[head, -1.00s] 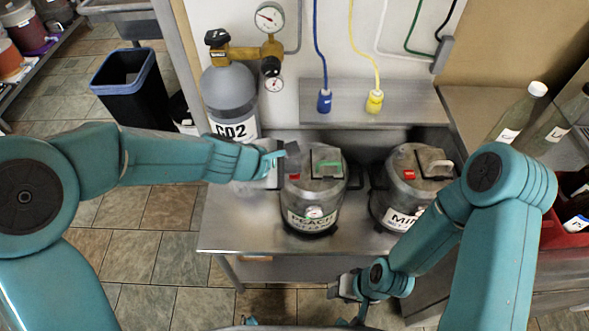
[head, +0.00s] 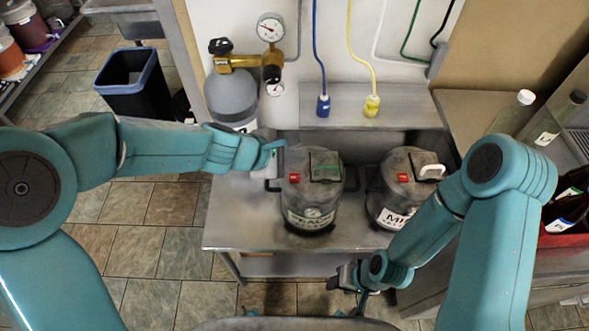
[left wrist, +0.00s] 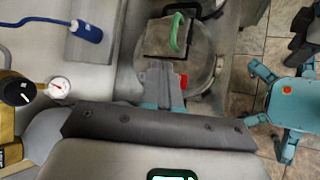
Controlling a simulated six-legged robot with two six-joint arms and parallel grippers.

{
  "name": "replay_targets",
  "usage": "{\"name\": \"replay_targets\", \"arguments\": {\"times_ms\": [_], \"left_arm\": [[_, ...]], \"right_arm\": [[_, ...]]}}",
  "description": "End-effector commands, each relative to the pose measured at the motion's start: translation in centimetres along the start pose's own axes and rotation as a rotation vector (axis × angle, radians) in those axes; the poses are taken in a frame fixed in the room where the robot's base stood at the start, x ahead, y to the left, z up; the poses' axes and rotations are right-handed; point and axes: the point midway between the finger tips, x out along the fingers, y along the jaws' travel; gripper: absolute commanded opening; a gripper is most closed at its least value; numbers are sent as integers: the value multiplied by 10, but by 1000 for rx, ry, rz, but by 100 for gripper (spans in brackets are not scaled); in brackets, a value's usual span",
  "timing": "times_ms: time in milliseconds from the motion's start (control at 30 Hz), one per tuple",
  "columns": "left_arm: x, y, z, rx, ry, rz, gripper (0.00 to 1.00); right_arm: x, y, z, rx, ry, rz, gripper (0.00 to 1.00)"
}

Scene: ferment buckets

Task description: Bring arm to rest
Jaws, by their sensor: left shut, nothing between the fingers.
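My left gripper (head: 274,149) is shut and empty, at the upper left of the left keg (head: 313,187). In the left wrist view its closed fingers (left wrist: 163,75) lie over the near side of that keg's lid; I cannot tell if they touch it. The keg is grey metal with a green lid handle (head: 325,172), a red button and a label partly read as PEACH. My right gripper (head: 347,277) hangs low by the bench's front edge, partly hidden by its own arm, and its fingers are unclear.
A second keg (head: 400,180) with a white handle stands right of the first on the steel bench (head: 240,228). A grey CO2 cylinder (head: 232,97) stands behind left. Blue (head: 323,106) and yellow (head: 371,106) connectors hang behind. Bottles stand at right. The bench's front left is clear.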

Motion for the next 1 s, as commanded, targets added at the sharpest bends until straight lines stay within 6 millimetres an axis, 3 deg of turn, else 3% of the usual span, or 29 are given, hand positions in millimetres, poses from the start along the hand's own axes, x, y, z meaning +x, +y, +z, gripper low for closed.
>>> {"name": "replay_targets", "arguments": {"times_ms": [567,667,700,767,833,967,1000], "left_arm": [[-3,2,2,-1,0,0,0],[-1,-1,-14,-30,16,-7,0],[4,-7,-27,-57,29,-22,0],[13,-27,-51,-106,51,-68,0],[24,-67,-79,-124,81,-157,0],[33,-159,-130,-27,142,-355,0],[32,-190,-142,36,150,-421,0]], "right_arm": [[-4,-2,0,0,0,0,43],[-4,-1,0,0,0,0,43],[-4,-1,0,0,0,0,43],[-4,-1,0,0,0,0,43],[-4,-1,0,0,0,0,43],[-4,-2,0,0,0,0,43],[-4,-2,0,0,0,0,43]]}}
